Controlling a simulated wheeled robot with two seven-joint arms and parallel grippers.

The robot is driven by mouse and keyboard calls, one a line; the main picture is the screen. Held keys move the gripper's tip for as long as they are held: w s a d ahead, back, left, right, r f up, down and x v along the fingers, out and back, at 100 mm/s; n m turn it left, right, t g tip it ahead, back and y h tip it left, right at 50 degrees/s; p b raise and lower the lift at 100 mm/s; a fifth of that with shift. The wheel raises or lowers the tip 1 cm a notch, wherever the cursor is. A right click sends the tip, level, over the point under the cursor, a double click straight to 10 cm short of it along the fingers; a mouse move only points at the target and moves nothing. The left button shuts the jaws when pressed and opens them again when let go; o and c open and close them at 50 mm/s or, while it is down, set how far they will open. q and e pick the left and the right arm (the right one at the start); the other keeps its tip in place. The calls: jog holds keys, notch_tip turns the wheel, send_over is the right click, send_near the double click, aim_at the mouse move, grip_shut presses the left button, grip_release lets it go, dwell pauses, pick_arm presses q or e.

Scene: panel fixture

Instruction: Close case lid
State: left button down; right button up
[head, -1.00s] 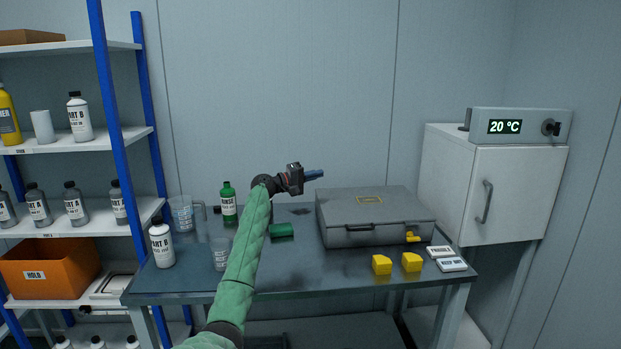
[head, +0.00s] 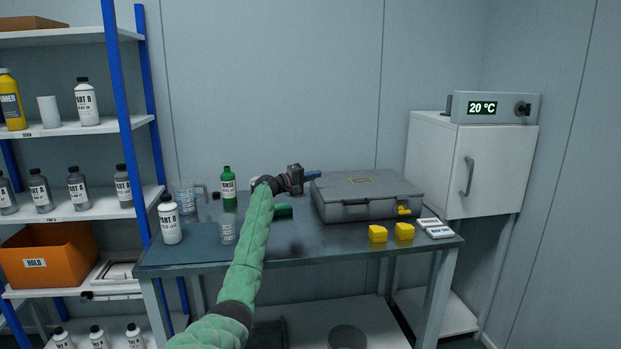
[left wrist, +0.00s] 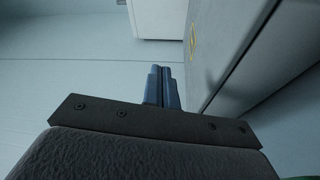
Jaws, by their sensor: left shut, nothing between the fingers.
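The grey case (head: 366,196) lies on the right half of the dark workbench. Its lid (head: 345,182) is down flat on its base, with a yellow label on top and a yellow latch (head: 403,210) at the front right. My left gripper (head: 313,175) is shut and empty, its blue fingers pointing right at the case's back left edge. Whether it touches the lid I cannot tell. In the left wrist view the shut fingers (left wrist: 162,86) show beside the grey case surface (left wrist: 230,45). My right gripper is not in view.
A green bottle (head: 228,186), a white bottle (head: 169,220) and beakers stand at the bench's left. A white cabinet (head: 480,170) stands at right.

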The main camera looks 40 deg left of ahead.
pick_arm(q)
jog(key=shift+f, duration=0.15)
dwell(0.3)
jog(key=w+d+r, duration=0.1)
jog(key=d+r, duration=1)
jog(key=shift+w+d+b, duration=0.2)
jog(key=shift+d+b, duration=0.1)
jog(key=shift+b, duration=0.05)
